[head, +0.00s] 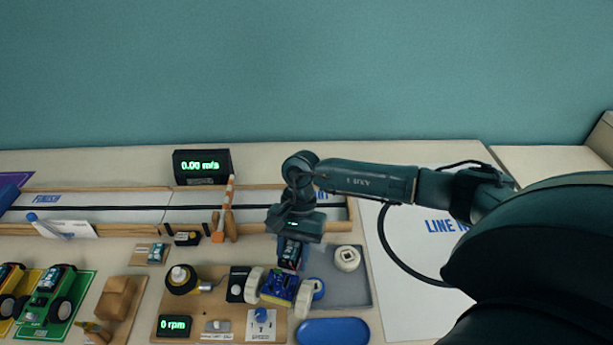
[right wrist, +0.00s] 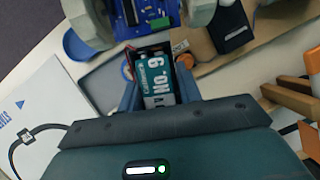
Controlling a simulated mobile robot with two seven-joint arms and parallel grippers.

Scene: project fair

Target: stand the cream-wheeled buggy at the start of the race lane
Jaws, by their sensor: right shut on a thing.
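The cream-wheeled buggy (head: 279,287) has a blue body with a circuit board and two wide cream wheels. It also shows at the top of the right wrist view (right wrist: 150,18). My left gripper is out of view.
A speed display (head: 202,166) stands behind the lane. An orange-and-white barrier post (head: 229,205) rises at the lane's front rail. A grey tray (head: 348,290) holds a cream roll. A blue oval dish (head: 333,331) is in front. A green buggy (head: 50,290) stands at left.

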